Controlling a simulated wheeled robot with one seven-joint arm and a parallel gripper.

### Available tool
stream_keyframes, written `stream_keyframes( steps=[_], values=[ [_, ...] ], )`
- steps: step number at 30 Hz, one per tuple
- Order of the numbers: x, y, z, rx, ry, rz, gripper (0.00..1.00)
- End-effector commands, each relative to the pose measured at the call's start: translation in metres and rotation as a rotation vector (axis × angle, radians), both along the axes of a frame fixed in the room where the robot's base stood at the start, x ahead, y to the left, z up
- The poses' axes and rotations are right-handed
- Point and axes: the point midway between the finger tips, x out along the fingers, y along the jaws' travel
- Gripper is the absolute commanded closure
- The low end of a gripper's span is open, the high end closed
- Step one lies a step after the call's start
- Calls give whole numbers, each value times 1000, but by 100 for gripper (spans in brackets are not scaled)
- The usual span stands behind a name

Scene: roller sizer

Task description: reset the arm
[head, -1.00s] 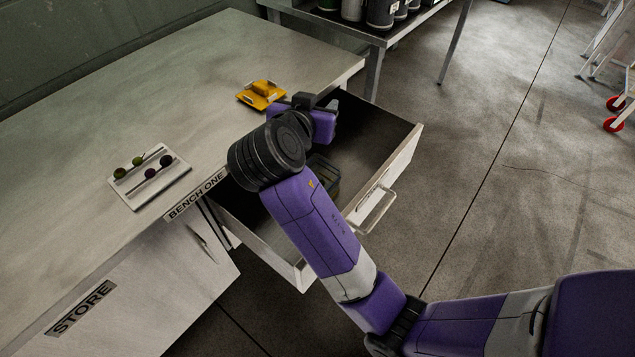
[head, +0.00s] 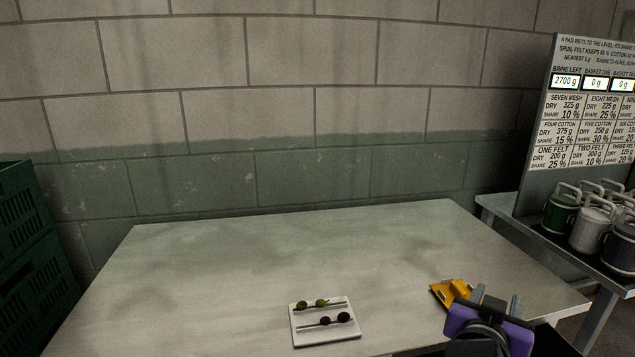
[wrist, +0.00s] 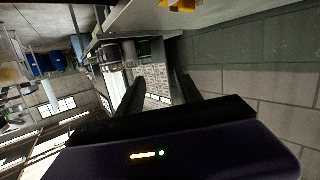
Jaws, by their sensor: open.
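My gripper (head: 496,299) is at the lower right of the head view, just in front of the bench's right front corner. Its two fingers stand apart with nothing between them. In the wrist view its dark fingers (wrist: 160,90) are spread, with the wall and the sign board beyond them. The rest of my arm is mostly cut off by the head view's lower edge.
A yellow object (head: 459,290) lies on the bench (head: 230,270) right beside my gripper. A white plate (head: 326,334) there holds olive-like balls on two sticks. Lidded canisters (head: 592,228) and a sign board (head: 590,120) stand right. Green crates (head: 30,260) stand left.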

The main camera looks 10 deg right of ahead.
Motion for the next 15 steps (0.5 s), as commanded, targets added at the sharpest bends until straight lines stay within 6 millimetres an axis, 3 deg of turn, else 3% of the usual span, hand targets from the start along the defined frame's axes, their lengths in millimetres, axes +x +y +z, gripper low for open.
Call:
stream_keyframes(
  steps=[4, 8, 15],
  values=[
    [8, 34, -7, -110, -17, 219, 58],
    [-2, 70, -23, -189, -37, 405, 58],
    [-59, 127, -56, -254, -90, 673, 58]
  ],
)
